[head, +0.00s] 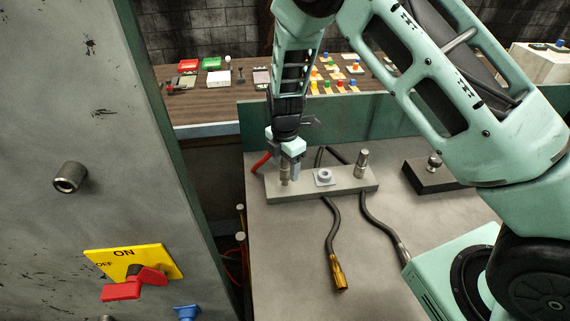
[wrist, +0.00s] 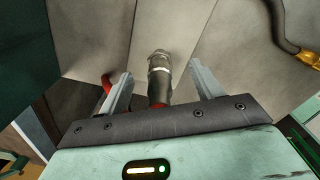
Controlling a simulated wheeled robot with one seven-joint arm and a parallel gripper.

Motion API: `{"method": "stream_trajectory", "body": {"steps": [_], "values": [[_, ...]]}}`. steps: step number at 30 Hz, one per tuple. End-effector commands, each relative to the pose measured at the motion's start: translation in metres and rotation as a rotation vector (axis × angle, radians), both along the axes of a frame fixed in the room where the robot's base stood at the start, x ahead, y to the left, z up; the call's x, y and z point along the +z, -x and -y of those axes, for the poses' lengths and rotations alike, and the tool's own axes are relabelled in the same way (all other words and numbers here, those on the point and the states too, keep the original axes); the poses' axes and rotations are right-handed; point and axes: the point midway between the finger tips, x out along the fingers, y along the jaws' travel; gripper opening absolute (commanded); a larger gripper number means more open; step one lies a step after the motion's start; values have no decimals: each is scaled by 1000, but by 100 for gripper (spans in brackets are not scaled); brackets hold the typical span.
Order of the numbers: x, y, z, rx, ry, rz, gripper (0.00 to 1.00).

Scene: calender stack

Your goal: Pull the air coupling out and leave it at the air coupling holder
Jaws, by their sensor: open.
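A metal coupling (head: 284,174) stands upright at the left end of a grey block (head: 330,186) on the bench. My gripper (head: 290,172) points down at it. In the wrist view the coupling (wrist: 159,62) has a silver end and a dark body, and it lies between the two open fingers of my gripper (wrist: 160,70), with a gap on both sides. A red hose (head: 260,161) shows left of the block's end. Another metal coupling (head: 361,163) stands at the block's right end. I cannot tell by label which is the air coupling or its holder.
A pale round fitting (head: 324,177) sits mid-block. A dark hose with a brass end (head: 338,275) lies in front. A dark block with a knob (head: 433,175) is at right. A grey panel with a red switch (head: 134,284) stands left. The front bench is mostly clear.

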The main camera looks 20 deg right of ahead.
Motion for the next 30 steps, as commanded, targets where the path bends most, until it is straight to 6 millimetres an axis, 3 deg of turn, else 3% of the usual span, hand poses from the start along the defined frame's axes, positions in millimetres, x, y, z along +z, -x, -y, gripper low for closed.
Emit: {"method": "stream_trajectory", "body": {"steps": [11, 30], "values": [[3, 0, 0, 0, 0, 1, 65], [47, 0, 0, 0, 0, 1, 65]]}}
